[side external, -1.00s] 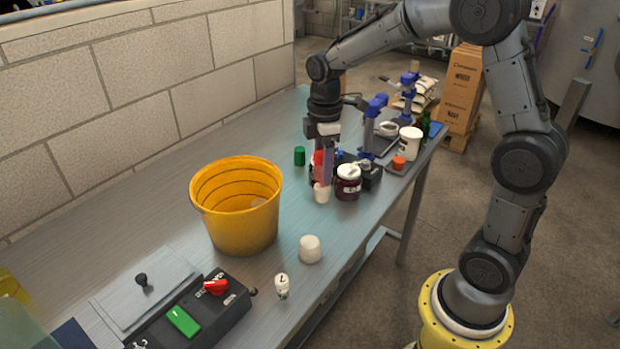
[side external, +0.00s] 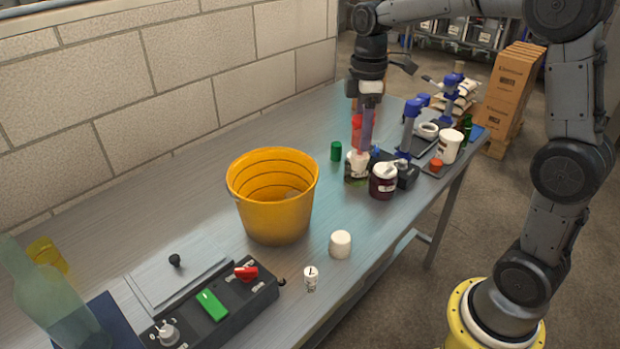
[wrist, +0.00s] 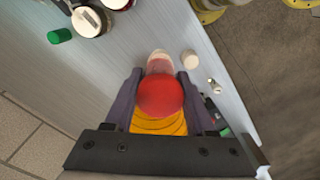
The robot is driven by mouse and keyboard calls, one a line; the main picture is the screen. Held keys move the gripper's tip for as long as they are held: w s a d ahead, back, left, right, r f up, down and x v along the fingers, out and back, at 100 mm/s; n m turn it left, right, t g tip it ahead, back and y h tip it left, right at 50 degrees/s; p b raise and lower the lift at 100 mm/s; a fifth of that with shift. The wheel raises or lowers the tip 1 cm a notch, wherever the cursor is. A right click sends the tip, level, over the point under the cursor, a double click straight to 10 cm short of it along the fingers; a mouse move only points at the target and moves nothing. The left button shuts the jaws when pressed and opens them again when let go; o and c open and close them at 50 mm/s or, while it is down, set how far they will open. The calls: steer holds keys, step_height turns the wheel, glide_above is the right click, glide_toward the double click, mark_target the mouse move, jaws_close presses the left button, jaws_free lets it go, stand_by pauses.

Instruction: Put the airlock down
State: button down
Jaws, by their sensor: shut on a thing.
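My gripper (side external: 362,148) points down and is shut on the airlock (side external: 356,130), which has a red rounded top and a paler, clear-looking part. In the wrist view the airlock (wrist: 160,95) sits between the two dark fingers (wrist: 159,84), its red top towards the camera. In the side view the fingers partly hide it. It is in front of or above a dark-labelled jar (side external: 352,177), and I cannot tell whether they touch.
A second dark red jar (side external: 383,187) with a white lid stands beside it. A green cap (side external: 336,151) is to the left. A yellow bucket (side external: 272,215), white cup (side external: 340,244) and black control box (side external: 225,305) are nearer. The bench between the wall and bucket is bare.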

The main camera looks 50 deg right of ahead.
steer(key=shift+w+d+f, duration=0.75)
steer(key=shift+w+f, duration=1.95)
steer(key=shift+w, duration=0.7)
steer(key=shift+w+d+f, duration=0.7)
steer(key=shift+w+f, duration=2.05)
steer(key=shift+w, duration=0.65)
steer(key=shift+w+d+f, duration=0.75)
steer(key=shift+w+f, duration=1.95)
steer(key=shift+w, duration=0.7)
steer(key=shift+f, duration=0.15)
steer(key=shift+c, duration=1.2)
jaws_free()
